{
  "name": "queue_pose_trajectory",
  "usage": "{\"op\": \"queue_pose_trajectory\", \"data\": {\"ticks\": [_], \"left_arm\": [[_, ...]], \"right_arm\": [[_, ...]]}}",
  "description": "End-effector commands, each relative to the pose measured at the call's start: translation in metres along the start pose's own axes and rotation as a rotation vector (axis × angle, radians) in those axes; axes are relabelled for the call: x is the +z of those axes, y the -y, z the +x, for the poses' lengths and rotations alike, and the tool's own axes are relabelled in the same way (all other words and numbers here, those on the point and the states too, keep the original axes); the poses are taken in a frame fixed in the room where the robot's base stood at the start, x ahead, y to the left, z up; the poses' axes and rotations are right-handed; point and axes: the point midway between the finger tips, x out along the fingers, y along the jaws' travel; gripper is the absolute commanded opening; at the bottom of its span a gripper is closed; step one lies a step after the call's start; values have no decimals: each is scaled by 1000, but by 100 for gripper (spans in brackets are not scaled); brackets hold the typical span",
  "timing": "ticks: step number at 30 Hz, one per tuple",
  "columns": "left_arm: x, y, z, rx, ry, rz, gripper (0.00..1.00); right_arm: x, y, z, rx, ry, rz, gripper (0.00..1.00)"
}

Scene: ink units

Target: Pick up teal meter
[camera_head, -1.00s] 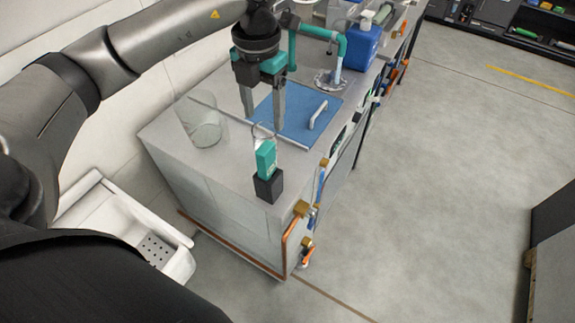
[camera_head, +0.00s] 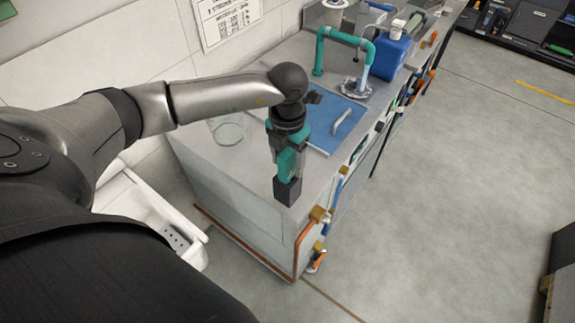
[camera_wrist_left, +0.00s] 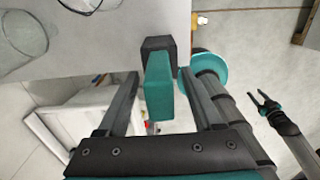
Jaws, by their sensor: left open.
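The teal meter (camera_head: 288,163) stands upright in a small black holder (camera_head: 288,190) on the front corner of the grey counter. My left gripper (camera_head: 287,160) points down over it, with its body hiding the meter's upper part. In the left wrist view the meter (camera_wrist_left: 160,88) lies between the two spread fingers of my left gripper (camera_wrist_left: 160,82), with a visible gap on each side. The black holder (camera_wrist_left: 158,43) shows just beyond it. A dark forked end at the right of the wrist view looks like my right gripper (camera_wrist_left: 261,98); it is small and its jaw state is unclear.
A clear glass beaker (camera_head: 227,129) stands left of the gripper. A blue mat (camera_head: 325,122) with a pale handle lies behind. A teal faucet (camera_head: 345,42) and blue jug (camera_head: 389,52) stand farther back. A white basin (camera_head: 140,213) is left of the counter.

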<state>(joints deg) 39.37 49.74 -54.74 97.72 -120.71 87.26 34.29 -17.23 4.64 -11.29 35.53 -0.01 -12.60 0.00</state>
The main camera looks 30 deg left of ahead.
Motion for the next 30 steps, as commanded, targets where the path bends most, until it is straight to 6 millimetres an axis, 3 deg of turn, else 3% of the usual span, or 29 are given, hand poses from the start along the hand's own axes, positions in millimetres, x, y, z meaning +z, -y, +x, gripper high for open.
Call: {"op": "queue_pose_trajectory", "data": {"ticks": [9, 27, 30], "left_arm": [[0, 0, 8, -1, 0, 1, 68], [0, 0, 7, 0, 1, 0, 0], [0, 0, 7, 0, 1, 0, 0]], "right_arm": [[0, 0, 0, 0, -1, 0, 50], [-1, 1, 0, -1, -1, -4, 50], [-1, 1, 0, -1, -1, -4, 50]]}}
